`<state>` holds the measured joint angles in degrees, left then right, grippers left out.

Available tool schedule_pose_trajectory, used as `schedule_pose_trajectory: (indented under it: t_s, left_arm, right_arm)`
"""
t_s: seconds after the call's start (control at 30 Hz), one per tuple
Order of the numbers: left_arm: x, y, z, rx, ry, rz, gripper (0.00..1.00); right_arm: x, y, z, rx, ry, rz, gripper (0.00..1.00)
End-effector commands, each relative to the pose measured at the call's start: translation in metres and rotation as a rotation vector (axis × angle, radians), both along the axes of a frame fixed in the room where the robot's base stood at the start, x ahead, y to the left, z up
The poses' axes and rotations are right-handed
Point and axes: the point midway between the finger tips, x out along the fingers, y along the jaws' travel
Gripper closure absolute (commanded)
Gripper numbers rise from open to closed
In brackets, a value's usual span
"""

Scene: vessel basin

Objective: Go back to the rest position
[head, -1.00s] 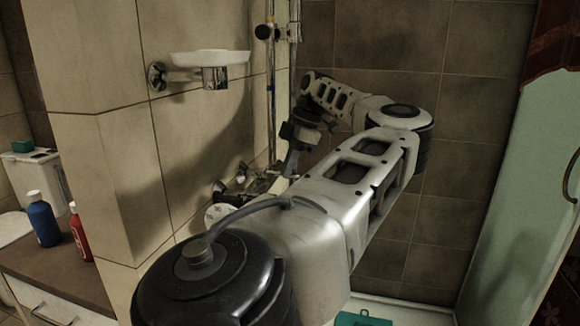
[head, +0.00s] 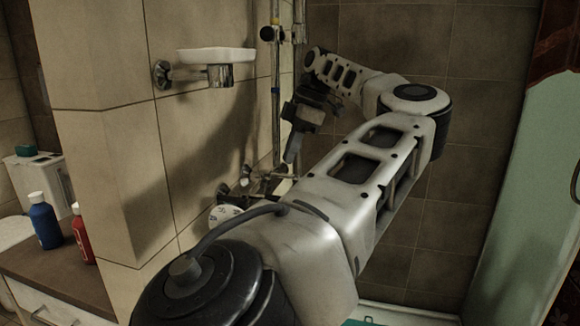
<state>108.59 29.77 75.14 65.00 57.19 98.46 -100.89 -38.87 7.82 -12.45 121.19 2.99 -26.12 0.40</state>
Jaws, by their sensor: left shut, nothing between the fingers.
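My left arm reaches up from the bottom of the head view, bends at an elbow on the right and folds back to the left. My left gripper (head: 292,156) hangs at its end, pointing down, in front of the tiled corner near the shower rail. It is shut, with nothing seen in it. Its fingertips are small and dark here. It appears just above the wall tap (head: 245,184) in the picture; whether they touch is hard to tell. My right gripper is not in view.
A white soap dish (head: 215,55) on a metal holder juts from the left wall. A shower rail (head: 275,90) stands behind. A blue bottle (head: 44,222) and red bottle (head: 82,238) stand on a brown counter (head: 62,275) at left. A pale green panel (head: 525,190) is at right.

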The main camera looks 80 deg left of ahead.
Motion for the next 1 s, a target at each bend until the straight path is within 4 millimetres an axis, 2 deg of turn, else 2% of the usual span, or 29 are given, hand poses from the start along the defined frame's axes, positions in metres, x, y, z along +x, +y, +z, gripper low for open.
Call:
schedule_pose_trajectory:
  t_s: [0.1, 0.3, 0.73, 0.87, 0.97, 1.0]
  left_arm:
    - [0.003, 0.007, 0.022, 0.001, -0.002, -0.001, 1.0]
    - [0.007, 0.015, 0.045, -0.001, -0.001, 0.001, 1.0]
    - [0.007, 0.018, 0.051, 0.014, 0.019, 0.011, 1.0]
    - [-0.008, 0.027, 0.054, 0.138, 0.165, 0.076, 1.0]
    - [-0.027, 0.038, 0.07, 0.349, 0.383, 0.147, 1.0]
    - [-0.033, 0.041, 0.082, 0.457, 0.481, 0.17, 1.0]
  right_arm:
    - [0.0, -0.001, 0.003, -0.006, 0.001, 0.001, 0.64]
    - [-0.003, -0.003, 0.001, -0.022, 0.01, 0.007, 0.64]
    - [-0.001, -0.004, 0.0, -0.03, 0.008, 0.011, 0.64]
    - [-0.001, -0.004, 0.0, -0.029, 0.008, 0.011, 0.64]
    - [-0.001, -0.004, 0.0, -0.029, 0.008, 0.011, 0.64]
    - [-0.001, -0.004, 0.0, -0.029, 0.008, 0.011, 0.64]
